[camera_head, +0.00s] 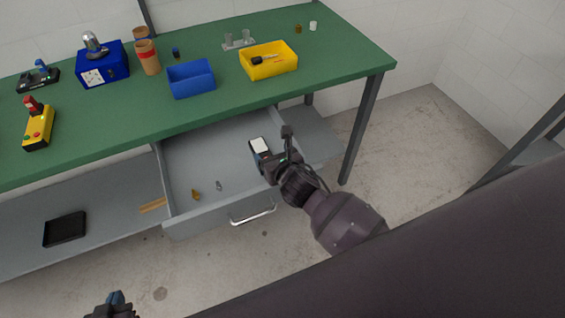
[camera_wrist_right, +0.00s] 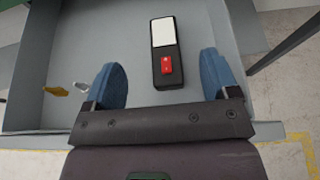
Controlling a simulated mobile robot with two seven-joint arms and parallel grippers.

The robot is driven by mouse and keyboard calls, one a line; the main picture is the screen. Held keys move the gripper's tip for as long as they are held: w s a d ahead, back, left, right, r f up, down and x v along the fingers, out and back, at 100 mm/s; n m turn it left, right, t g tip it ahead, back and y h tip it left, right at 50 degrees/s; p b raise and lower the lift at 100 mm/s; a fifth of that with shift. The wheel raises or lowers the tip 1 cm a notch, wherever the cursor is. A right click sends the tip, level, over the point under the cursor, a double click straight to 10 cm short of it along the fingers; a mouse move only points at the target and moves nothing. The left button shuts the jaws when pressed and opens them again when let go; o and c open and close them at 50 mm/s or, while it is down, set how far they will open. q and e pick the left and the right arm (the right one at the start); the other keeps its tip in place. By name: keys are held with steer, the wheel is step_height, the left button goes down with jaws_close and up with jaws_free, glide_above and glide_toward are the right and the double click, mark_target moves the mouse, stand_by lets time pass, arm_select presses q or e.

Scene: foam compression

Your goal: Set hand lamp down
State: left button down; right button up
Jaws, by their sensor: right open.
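The hand lamp (camera_wrist_right: 166,67) is a black slab with a white panel and a red switch. It lies in the open grey drawer (camera_head: 190,165), towards the drawer's right side; its white face (camera_head: 260,145) also shows in the head view. My right gripper (camera_head: 268,164) is over the drawer at the lamp's near end. In the right wrist view, its blue fingers (camera_wrist_right: 162,80) are spread wide with the lamp's lower end between them and gaps on both sides. My left gripper (camera_head: 115,299) shows only partly at the bottom edge, away from the table; its jaw opening is unclear.
A yellow piece (camera_head: 196,195) and a small grey piece (camera_head: 219,185) lie in the drawer's left part. The green table (camera_head: 225,120) above carries a blue bin (camera_head: 191,79), a yellow bin (camera_head: 268,61) and other items. A black tray (camera_head: 65,229) sits on the lower shelf.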

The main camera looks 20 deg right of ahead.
steer(key=v, duration=0.5)
steer(key=shift+s+r, duration=0.15)
steer(key=shift+s, duration=0.1)
steer(key=shift+s+r, duration=0.2)
steer(key=shift+s, duration=0.3)
arm_select(q)
steer(key=shift+s, duration=0.2)
arm_select(e)
steer(key=s+d+f+m, duration=0.2)
steer(key=s+m, duration=0.3)
steer(key=m, duration=0.7)
steer(key=s+d+f+m+g, duration=0.1)
steer(key=s+d+f+m, duration=0.2)
steer(key=m, duration=0.8)
steer(key=s+d+f+m, duration=0.3)
steer(key=s+d+m, duration=0.2)
steer(key=m, duration=0.7)
steer(key=shift+s+d+m+g+h, duration=0.2)
steer(key=shift+s+m+g+h, duration=0.1)
steer(key=shift+s, duration=0.5)
